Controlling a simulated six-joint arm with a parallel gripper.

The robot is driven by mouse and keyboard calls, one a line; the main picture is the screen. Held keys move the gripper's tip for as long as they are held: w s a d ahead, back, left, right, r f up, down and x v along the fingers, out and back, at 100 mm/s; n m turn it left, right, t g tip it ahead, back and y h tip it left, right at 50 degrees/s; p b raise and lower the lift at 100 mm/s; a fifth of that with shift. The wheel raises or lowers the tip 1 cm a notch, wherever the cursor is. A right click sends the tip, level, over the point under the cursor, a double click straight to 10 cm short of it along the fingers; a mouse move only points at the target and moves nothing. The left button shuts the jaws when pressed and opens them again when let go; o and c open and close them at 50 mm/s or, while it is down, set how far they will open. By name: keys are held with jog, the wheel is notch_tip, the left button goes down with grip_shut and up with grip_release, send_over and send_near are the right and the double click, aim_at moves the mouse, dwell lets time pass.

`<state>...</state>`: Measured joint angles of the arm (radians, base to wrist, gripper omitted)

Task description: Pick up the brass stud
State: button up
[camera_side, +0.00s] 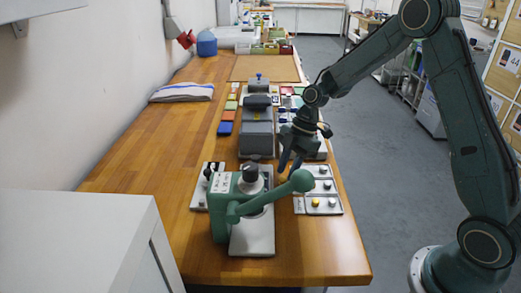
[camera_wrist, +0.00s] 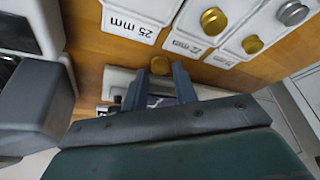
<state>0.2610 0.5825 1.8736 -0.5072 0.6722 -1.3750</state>
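My gripper (camera_side: 289,167) hangs over the bench, behind the green press and left of the stud trays in the side view. In the wrist view its two dark fingers (camera_wrist: 161,73) point up the picture. The finger contact is partly hidden. Two other brass studs, one higher (camera_wrist: 214,20) and one to the right (camera_wrist: 252,44), stand on pale trays. A silver stud (camera_wrist: 292,12) is at top right. The side view shows a brass stud (camera_side: 316,202) in the near tray.
The green hand press (camera_side: 222,205) with its round-ended lever stands close in front of my gripper. A grey machine (camera_side: 257,138) stands behind, to the left. A label reading "25 mm" (camera_wrist: 130,25) is near the fingers.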

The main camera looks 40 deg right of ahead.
jog(key=shift+a+f, duration=0.25)
jog(key=shift+f, duration=0.4)
grip_shut()
